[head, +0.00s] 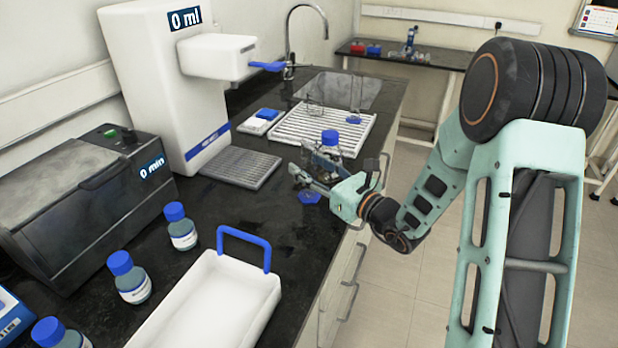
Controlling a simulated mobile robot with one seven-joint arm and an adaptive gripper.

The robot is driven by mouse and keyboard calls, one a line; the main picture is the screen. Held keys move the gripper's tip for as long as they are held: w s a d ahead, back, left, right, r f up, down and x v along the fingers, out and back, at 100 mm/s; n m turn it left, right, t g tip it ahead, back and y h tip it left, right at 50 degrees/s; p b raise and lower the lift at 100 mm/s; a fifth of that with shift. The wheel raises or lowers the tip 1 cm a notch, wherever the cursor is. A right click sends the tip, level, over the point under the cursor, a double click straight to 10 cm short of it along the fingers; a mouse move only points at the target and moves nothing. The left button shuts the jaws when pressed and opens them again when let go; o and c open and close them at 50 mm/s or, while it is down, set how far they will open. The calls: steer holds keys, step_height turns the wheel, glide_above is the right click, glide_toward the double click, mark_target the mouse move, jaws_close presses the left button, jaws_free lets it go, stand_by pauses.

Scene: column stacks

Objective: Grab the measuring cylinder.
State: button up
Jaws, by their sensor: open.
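A clear, thin upright cylinder with a blue foot, which looks like a measuring cylinder (355,97), stands on the white drying rack near the sink. A flat blue foot (309,198) also shows on the dark counter just below my gripper. It may belong to another clear cylinder, but I cannot make out its body. My gripper (303,176) is open over the counter in front of the rack, its fingers pointing left. I cannot tell whether anything clear stands between the fingers. A blue-capped bottle (330,138) is partly hidden behind my gripper.
The white drying rack (285,131) also holds clear glassware. A white dispenser (150,75) with a grey grille stands left. A white tray (185,318) with a blue handle and several blue-capped bottles (183,232) are in front. Some counter between tray and gripper is bare.

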steer(key=shift+w+a, duration=0.15)
jaws_close()
steer(key=shift+r, duration=0.1)
stand_by(0.3)
